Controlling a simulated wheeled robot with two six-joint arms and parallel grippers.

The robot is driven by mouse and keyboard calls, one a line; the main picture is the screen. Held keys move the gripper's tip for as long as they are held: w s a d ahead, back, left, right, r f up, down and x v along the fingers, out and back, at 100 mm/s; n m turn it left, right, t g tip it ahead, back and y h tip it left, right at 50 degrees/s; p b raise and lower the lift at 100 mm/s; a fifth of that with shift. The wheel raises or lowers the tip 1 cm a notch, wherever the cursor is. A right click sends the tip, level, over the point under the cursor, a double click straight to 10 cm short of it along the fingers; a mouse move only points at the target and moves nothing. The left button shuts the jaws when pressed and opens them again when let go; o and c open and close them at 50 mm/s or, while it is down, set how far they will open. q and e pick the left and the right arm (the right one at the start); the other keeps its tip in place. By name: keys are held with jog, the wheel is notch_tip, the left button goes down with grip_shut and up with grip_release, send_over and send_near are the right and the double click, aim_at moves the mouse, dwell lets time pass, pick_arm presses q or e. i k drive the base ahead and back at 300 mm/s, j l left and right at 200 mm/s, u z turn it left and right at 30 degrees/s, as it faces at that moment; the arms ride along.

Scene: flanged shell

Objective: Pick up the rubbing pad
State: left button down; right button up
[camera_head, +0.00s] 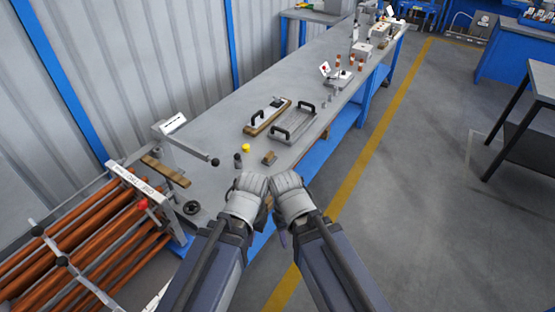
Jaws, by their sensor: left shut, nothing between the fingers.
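A small brown block (269,158), which looks like the rubbing pad, lies on the near end of the long grey workbench (225,179). My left gripper (251,183) is shut and empty, just in front of the block and apart from it in the picture. My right gripper (287,183) is close beside the left one, at the bench's front edge. Its fingers are hidden, so I cannot tell whether it is open or shut.
A yellow-topped piece (246,148) and a dark cylinder (238,160) stand near the block. A rack of copper-coloured tubes (85,235) is at left.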

aim_at(269, 158)
jog(key=u, duration=2.45)
jog(key=z, duration=2.45)
jog(key=i+l+u, duration=0.1)
jog(key=u, duration=0.3)
jog(key=i+l+u, duration=0.1)
jog(key=u, duration=0.35)
jog(key=l+u, duration=0.4)
jog(key=i+j, duration=0.05)
jog(key=j, duration=0.05)
